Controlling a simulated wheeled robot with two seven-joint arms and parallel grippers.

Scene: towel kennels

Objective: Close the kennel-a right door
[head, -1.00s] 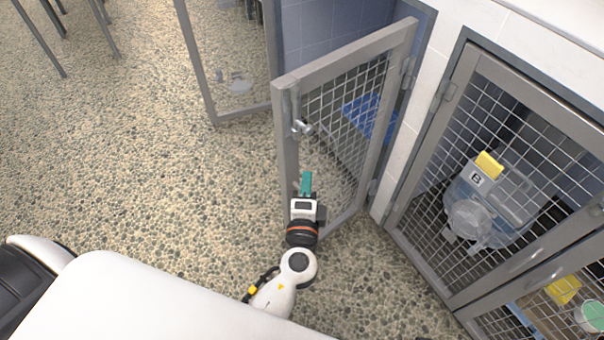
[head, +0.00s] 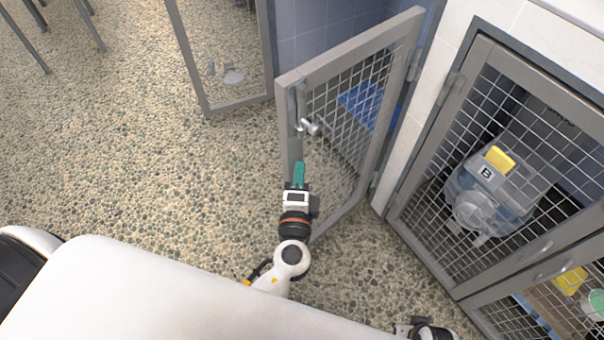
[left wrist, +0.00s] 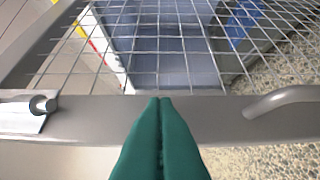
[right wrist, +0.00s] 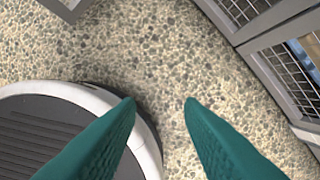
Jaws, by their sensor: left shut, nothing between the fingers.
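The kennel-a right door (head: 347,57), a grey frame with wire mesh, stands swung open in the middle of the head view, hinged on its right side at the tiled wall. Its latch (head: 309,126) is on the free-edge stile. My left gripper (head: 299,165) is shut and empty, its green fingertips at that stile just below the latch. In the left wrist view the shut fingertips (left wrist: 160,100) overlap the door's grey bar (left wrist: 220,118), between the latch and a handle (left wrist: 285,98); contact is unclear. My right gripper (right wrist: 162,102) is open and empty over the floor.
The other door leaf (head: 197,62) also stands open at left. A closed kennel (head: 450,130) at right holds a clear container (head: 500,190) marked B. A blue item (head: 362,104) lies inside the open kennel.

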